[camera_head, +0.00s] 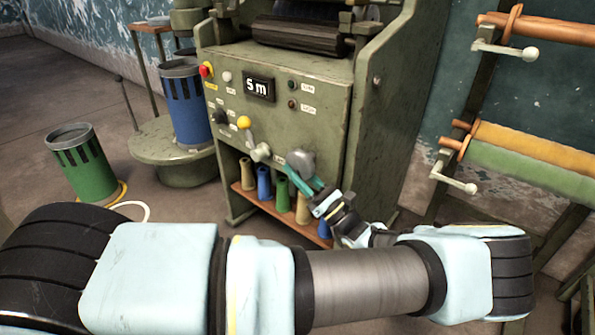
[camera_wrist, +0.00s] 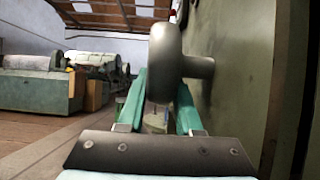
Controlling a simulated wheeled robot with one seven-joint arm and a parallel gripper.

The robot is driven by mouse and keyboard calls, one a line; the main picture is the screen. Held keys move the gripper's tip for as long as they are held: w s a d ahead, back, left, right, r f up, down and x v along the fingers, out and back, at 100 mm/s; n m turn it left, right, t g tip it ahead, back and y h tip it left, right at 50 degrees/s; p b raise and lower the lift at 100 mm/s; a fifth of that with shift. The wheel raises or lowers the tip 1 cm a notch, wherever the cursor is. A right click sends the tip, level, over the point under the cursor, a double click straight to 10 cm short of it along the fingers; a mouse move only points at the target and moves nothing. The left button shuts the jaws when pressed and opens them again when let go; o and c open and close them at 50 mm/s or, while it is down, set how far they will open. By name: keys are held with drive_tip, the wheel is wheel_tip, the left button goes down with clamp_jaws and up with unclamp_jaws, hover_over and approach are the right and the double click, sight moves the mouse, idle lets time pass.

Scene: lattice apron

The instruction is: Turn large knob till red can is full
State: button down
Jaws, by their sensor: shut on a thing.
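The large grey knob (camera_head: 301,160) sits on the lower right of the olive machine's front panel. It fills the upper middle of the wrist view (camera_wrist: 168,55), with its stem running right to the panel. My gripper (camera_head: 303,176) has its teal fingers on the knob, shut on it; in the wrist view the fingers (camera_wrist: 161,95) lie on either side of its lower part. No red can shows in either view. A green can (camera_head: 88,165) stands on the floor at the left, and a blue can (camera_head: 184,105) stands on a round turntable (camera_head: 158,148).
The machine panel (camera_head: 275,105) has a display (camera_head: 259,86) reading "5 m", a red button (camera_head: 206,70) and a yellow-tipped lever (camera_head: 247,127) left of the knob. Coloured bobbins (camera_head: 263,182) stand on a low shelf beneath. A rack with cloth rolls (camera_head: 540,150) is at the right.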

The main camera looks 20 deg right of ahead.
drive_tip(key=c, duration=0.6)
unclamp_jaws()
drive_tip(key=v, duration=1)
drive_tip(key=shift+s+d+f+b, duration=0.15)
drive_tip(key=shift+s+f+b, duration=0.1)
drive_tip(key=shift+b, duration=0.05)
